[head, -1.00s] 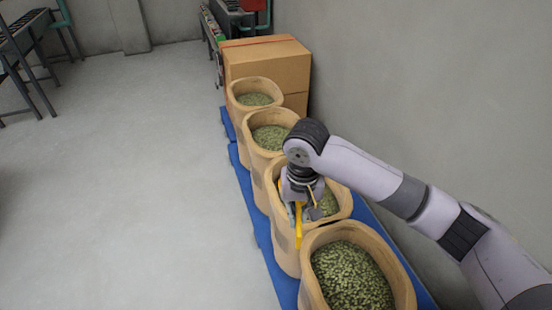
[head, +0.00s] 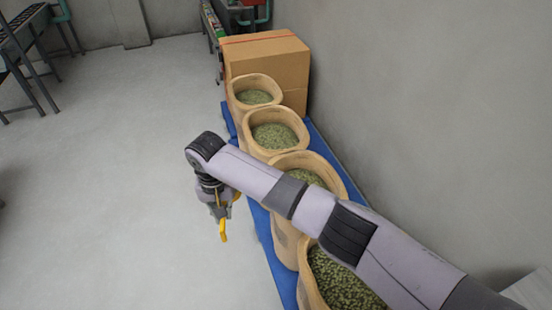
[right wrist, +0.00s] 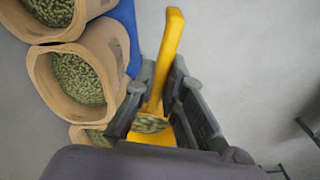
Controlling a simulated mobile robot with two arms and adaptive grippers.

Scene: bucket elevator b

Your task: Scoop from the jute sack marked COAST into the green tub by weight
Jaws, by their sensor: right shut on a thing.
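My right gripper (head: 220,210) is shut on a yellow scoop (head: 223,231) and hangs over the bare floor, left of the row of sacks. In the right wrist view the scoop's handle (right wrist: 168,55) is between the fingers (right wrist: 163,95), and a small heap of green beans (right wrist: 150,124) lies in its bowl. Several open jute sacks of green beans stand in a row: nearest (head: 306,285), then (head: 285,240), (head: 249,143) and the farthest (head: 234,108). I cannot read COAST on any of them. The green tub and my left gripper are not in view.
The sacks stand on a blue pallet (head: 262,228) along the grey wall (head: 430,120). Cardboard boxes (head: 268,62) are stacked behind them. A roller conveyor (head: 22,35) stands at the far left. The floor (head: 110,190) on the left is clear.

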